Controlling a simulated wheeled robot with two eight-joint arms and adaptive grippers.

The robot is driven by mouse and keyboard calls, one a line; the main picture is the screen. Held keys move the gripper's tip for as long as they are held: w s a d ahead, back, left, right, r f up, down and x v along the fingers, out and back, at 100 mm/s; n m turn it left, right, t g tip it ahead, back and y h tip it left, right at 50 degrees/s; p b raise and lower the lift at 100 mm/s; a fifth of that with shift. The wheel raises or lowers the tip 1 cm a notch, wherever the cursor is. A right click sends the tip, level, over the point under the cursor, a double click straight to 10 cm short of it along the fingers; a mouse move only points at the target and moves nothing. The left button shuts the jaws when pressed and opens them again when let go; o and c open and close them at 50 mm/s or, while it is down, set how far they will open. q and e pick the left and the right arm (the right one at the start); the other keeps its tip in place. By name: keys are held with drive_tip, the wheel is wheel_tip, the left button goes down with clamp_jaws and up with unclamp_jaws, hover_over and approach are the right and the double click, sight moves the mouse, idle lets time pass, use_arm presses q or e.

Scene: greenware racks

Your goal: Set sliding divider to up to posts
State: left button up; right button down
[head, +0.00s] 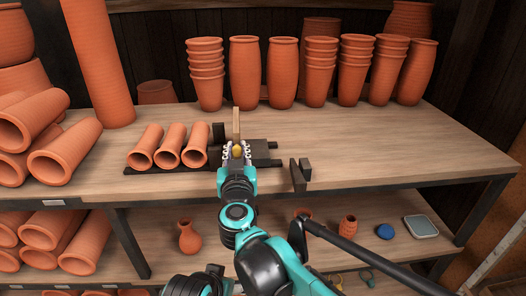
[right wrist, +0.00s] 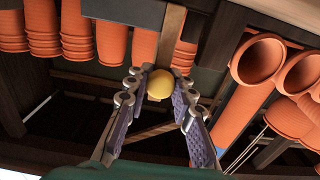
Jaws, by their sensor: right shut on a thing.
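The sliding divider (head: 236,122) is a thin, light wooden upright with a yellow knob (head: 237,151) on its near side. It stands on a dark track (head: 262,146) on the table, right of three lying clay tubes (head: 170,146). My right gripper (head: 236,153) is shut on the knob. In the right wrist view the knob (right wrist: 159,85) sits between the fingertips, with the wooden divider (right wrist: 171,38) behind it. A dark post (head: 219,132) stands just left of the divider. Two dark upright pieces (head: 299,176) stand to the right near the front edge. My left gripper is not in view.
Stacked clay pots and tall vases (head: 283,73) line the back of the table (head: 400,150). A tall clay cylinder (head: 99,62) and larger lying tubes (head: 65,150) are at the left. The right part of the tabletop is clear. A lower shelf holds small pots and a blue object (head: 385,231).

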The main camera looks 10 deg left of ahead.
drive_tip(key=shift+s+a, duration=0.2)
drive_tip(key=shift+a, duration=0.4)
drive_tip(key=shift+s+a, duration=0.15)
drive_tip(key=shift+a, duration=0.45)
drive_tip(key=c, duration=1.3)
unclamp_jaws()
drive_tip(key=shift+s, duration=0.1)
drive_tip(key=v, duration=1.2)
drive_tip(key=shift+r, duration=0.1)
